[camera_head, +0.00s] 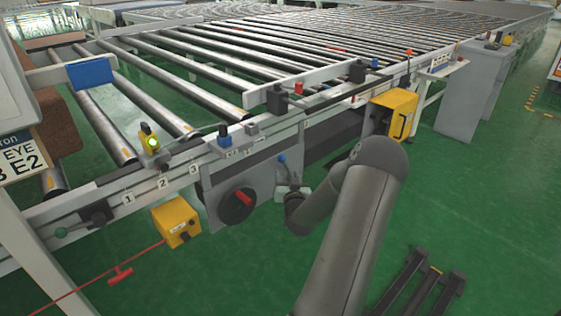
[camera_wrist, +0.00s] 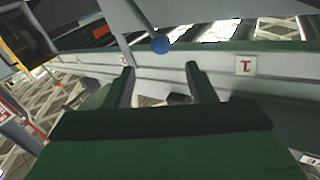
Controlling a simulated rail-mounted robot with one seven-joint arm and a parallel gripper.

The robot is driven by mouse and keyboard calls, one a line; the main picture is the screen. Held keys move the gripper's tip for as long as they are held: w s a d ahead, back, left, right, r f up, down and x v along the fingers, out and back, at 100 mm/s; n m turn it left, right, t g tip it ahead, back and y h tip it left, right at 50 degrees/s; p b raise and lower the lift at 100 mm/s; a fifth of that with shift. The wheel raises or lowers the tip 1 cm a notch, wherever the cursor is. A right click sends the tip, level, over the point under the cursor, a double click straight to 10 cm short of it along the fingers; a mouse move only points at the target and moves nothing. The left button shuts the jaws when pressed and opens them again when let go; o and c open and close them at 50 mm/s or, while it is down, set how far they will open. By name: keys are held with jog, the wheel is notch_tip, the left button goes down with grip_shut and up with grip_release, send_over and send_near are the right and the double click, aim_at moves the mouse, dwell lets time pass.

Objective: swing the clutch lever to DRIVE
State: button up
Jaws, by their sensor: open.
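A lever with a blue ball knob (camera_head: 282,158) sticks up at the side of the roller conveyor, right of a grey box with a red-handled rotary switch (camera_head: 243,197). I take it to be the clutch lever; no DRIVE mark is readable. In the wrist view the blue knob (camera_wrist: 160,44) shows just above the gap between the fingertips, and I cannot tell how far beyond them it is. My gripper (camera_wrist: 160,68) is open, with nothing seen between its fingers. In the head view my gripper is small and partly hidden by my arm, just below the knob.
A yellow box (camera_head: 176,221) with a red pull cord hangs at the left. A yellow guard (camera_head: 398,112) is mounted to the right. The conveyor side rail (camera_head: 215,150) carries small knobs and number plates.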

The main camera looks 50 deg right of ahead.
aim_at(282, 161)
jog(key=b+x, duration=0.1)
jog(key=x, duration=1)
jog(key=shift+w+d+b, duration=0.15)
jog(key=shift+d+b, duration=0.05)
jog(key=shift+b, duration=0.15)
grip_shut()
